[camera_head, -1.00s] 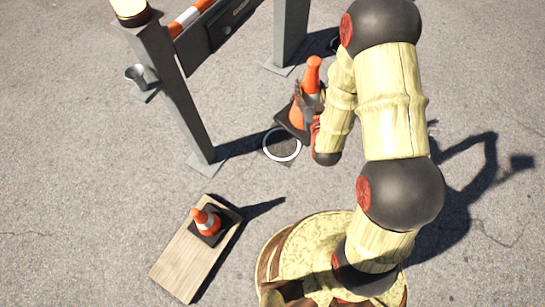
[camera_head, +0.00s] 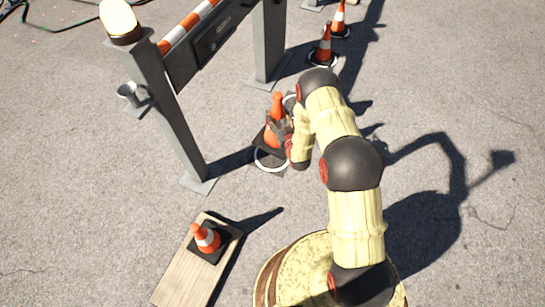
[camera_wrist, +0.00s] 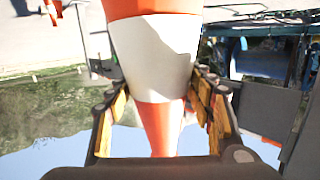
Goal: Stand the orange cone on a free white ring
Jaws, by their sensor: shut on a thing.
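My gripper (camera_head: 288,130) is shut on the orange cone (camera_head: 274,133), around its side. In the wrist view, both fingers (camera_wrist: 158,95) press the white band of the cone (camera_wrist: 155,50). In the head view its dark square base overlaps the far part of a white ring (camera_head: 271,168) on the asphalt. The near arc of that ring shows bare. I cannot tell whether the base touches the ground. Part of another white ring (camera_head: 290,97) shows behind the cone, partly hidden by it and my arm.
A barrier with a grey post (camera_head: 168,110) and lamp stands left of the ring. A small cone (camera_head: 206,238) stands on a wooden board (camera_head: 185,275) at the front left. Farther back, one cone (camera_head: 324,50) stands on a white ring, with another cone (camera_head: 339,18) behind it.

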